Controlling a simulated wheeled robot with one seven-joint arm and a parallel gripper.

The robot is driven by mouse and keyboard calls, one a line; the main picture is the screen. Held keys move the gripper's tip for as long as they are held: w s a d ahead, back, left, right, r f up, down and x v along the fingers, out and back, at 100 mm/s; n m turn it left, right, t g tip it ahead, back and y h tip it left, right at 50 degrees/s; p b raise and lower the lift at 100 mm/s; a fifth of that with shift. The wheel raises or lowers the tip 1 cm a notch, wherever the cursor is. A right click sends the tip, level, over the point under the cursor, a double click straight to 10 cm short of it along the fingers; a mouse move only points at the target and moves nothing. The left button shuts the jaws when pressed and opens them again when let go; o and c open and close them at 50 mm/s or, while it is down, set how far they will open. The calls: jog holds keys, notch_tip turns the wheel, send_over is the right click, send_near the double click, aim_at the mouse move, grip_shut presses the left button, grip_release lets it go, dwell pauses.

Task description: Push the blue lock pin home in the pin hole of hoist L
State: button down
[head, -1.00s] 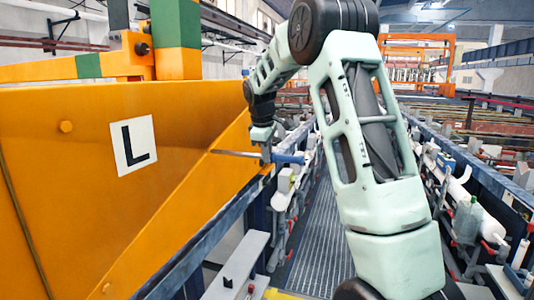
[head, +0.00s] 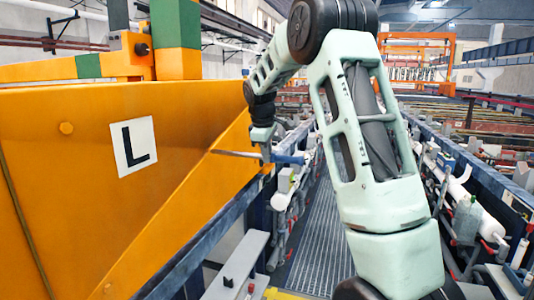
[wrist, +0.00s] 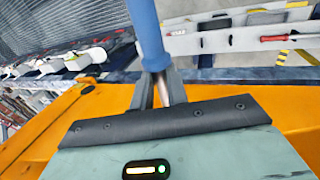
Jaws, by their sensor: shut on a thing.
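Hoist L is the large orange body (head: 85,200) on the left of the head view, with a white plate (head: 133,146) marked L. My gripper (head: 266,157) is beside its sloping right edge, pointing down. It is shut on the lock pin, whose blue handle (head: 290,159) sticks out to the right. A thin grey shaft (head: 236,154) runs left from my gripper across the orange face. In the wrist view the blue handle (wrist: 147,32) runs up from between my fingers (wrist: 159,92). I cannot make out the pin hole or whether the shaft's tip is in it.
A dark blue rail (head: 215,222) runs below the hoist's edge. A grey grated walkway (head: 322,240) lies right of it, with racks and pipework along both sides. An orange gantry (head: 417,38) stands far back. Orange hoist surface (wrist: 45,125) also lies below my gripper in the wrist view.

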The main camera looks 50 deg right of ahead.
aim_at(219, 151)
jog(key=shift+w+a+r+p, duration=0.1)
jog(key=shift+w+a+p, duration=0.85)
jog(key=shift+w, duration=0.9)
jog(key=shift+w+a+p, duration=0.55)
jog(key=shift+w+p, duration=0.75)
jog(key=shift+w, duration=0.5)
jog(key=shift+w+a+r+p, duration=0.1)
jog(key=shift+w+a+p, duration=0.85)
jog(key=shift+w, duration=0.9)
jog(key=shift+w+a+f+p, duration=0.1)
jog(key=shift+w+a+p, duration=0.15)
jog(key=shift+w, duration=0.6)
jog(key=shift+w+a+r+p, duration=0.1)
jog(key=shift+w+a, duration=0.2)
jog(key=shift+w, duration=0.55)
jog(key=shift+w+a+f+p, duration=0.1)
jog(key=shift+w+a+p, duration=0.15)
jog(key=shift+w, duration=0.6)
